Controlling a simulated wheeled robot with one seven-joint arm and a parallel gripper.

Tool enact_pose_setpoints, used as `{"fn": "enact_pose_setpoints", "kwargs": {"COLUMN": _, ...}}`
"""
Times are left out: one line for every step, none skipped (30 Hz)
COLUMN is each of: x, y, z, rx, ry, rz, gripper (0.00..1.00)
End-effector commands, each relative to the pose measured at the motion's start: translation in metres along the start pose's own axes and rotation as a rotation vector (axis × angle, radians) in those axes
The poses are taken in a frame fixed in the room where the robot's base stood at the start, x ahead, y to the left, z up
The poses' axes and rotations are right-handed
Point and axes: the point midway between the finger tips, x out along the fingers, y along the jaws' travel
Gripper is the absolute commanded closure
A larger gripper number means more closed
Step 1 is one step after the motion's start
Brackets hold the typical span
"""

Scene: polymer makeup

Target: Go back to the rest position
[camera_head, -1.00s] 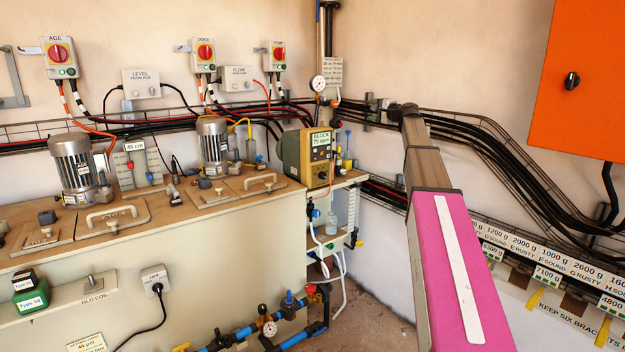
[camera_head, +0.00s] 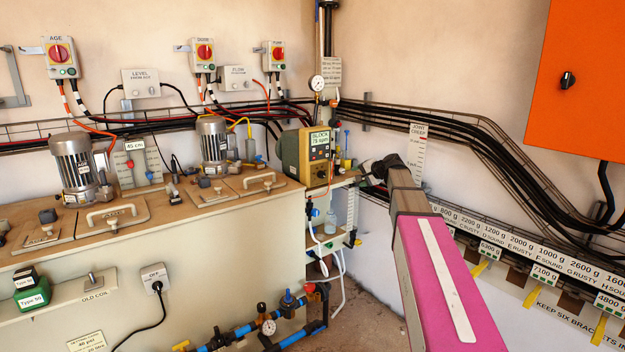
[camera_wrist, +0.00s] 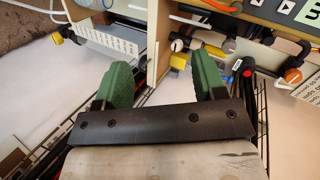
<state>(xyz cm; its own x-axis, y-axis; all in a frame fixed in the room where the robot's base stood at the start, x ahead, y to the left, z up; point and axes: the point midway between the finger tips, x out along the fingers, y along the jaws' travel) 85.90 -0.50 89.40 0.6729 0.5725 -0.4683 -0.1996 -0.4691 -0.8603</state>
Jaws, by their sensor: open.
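My gripper (camera_wrist: 164,66) shows in the wrist view with its two green fingers spread apart and nothing between them. In the head view my magenta arm reaches in from the lower right, and the dark end of the arm with my gripper (camera_head: 372,170) is near the right end of the bench, by the small shelf. In the wrist view the fingers point towards a beige shelf panel (camera_wrist: 158,42); I cannot tell the distance.
The pump labelled BLOCK (camera_head: 306,157) stands on the bench's right end, left of my gripper. A shelf (camera_head: 340,181) with small fittings is close by. Cable trays (camera_head: 480,135) run along the right wall, with a labelled bracket rack (camera_head: 545,245) below. An orange cabinet (camera_head: 585,80) hangs at upper right.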

Motion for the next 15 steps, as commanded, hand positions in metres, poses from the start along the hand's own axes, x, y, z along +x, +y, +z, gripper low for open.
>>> {"fn": "enact_pose_setpoints", "kwargs": {"x": 0.001, "y": 0.028, "z": 0.03, "rx": -0.028, "ry": -0.026, "rz": 0.056, "gripper": 0.36}}
{"fn": "enact_pose_setpoints", "kwargs": {"x": 0.003, "y": 0.042, "z": 0.043, "rx": -0.047, "ry": -0.04, "rz": 0.09, "gripper": 0.36}}
{"fn": "enact_pose_setpoints", "kwargs": {"x": 0.005, "y": 0.062, "z": 0.061, "rx": -0.074, "ry": -0.061, "rz": 0.135, "gripper": 0.36}}
{"fn": "enact_pose_setpoints", "kwargs": {"x": 0.005, "y": 0.076, "z": 0.074, "rx": -0.094, "ry": -0.077, "rz": 0.17, "gripper": 0.36}}
{"fn": "enact_pose_setpoints", "kwargs": {"x": 0.005, "y": 0.091, "z": 0.087, "rx": -0.113, "ry": -0.093, "rz": 0.204, "gripper": 0.36}}
{"fn": "enact_pose_setpoints", "kwargs": {"x": 0.005, "y": 0.111, "z": 0.105, "rx": -0.141, "ry": -0.117, "rz": 0.251, "gripper": 0.36}}
{"fn": "enact_pose_setpoints", "kwargs": {"x": 0.004, "y": 0.124, "z": 0.118, "rx": -0.162, "ry": -0.135, "rz": 0.286, "gripper": 0.36}}
{"fn": "enact_pose_setpoints", "kwargs": {"x": 0.002, "y": 0.139, "z": 0.132, "rx": -0.182, "ry": -0.153, "rz": 0.321, "gripper": 0.36}}
{"fn": "enact_pose_setpoints", "kwargs": {"x": -0.001, "y": 0.158, "z": 0.149, "rx": -0.211, "ry": -0.18, "rz": 0.368, "gripper": 0.36}}
{"fn": "enact_pose_setpoints", "kwargs": {"x": -0.004, "y": 0.172, "z": 0.163, "rx": -0.233, "ry": -0.2, "rz": 0.403, "gripper": 0.36}}
{"fn": "enact_pose_setpoints", "kwargs": {"x": -0.007, "y": 0.186, "z": 0.176, "rx": -0.254, "ry": -0.22, "rz": 0.438, "gripper": 0.36}}
{"fn": "enact_pose_setpoints", "kwargs": {"x": -0.013, "y": 0.204, "z": 0.194, "rx": -0.283, "ry": -0.251, "rz": 0.487, "gripper": 0.36}}
{"fn": "enact_pose_setpoints", "kwargs": {"x": -0.018, "y": 0.218, "z": 0.207, "rx": -0.306, "ry": -0.272, "rz": 0.522, "gripper": 0.36}}
{"fn": "enact_pose_setpoints", "kwargs": {"x": -0.023, "y": 0.231, "z": 0.221, "rx": -0.328, "ry": -0.296, "rz": 0.559, "gripper": 0.36}}
{"fn": "enact_pose_setpoints", "kwargs": {"x": -0.031, "y": 0.248, "z": 0.239, "rx": -0.358, "ry": -0.329, "rz": 0.606, "gripper": 0.36}}
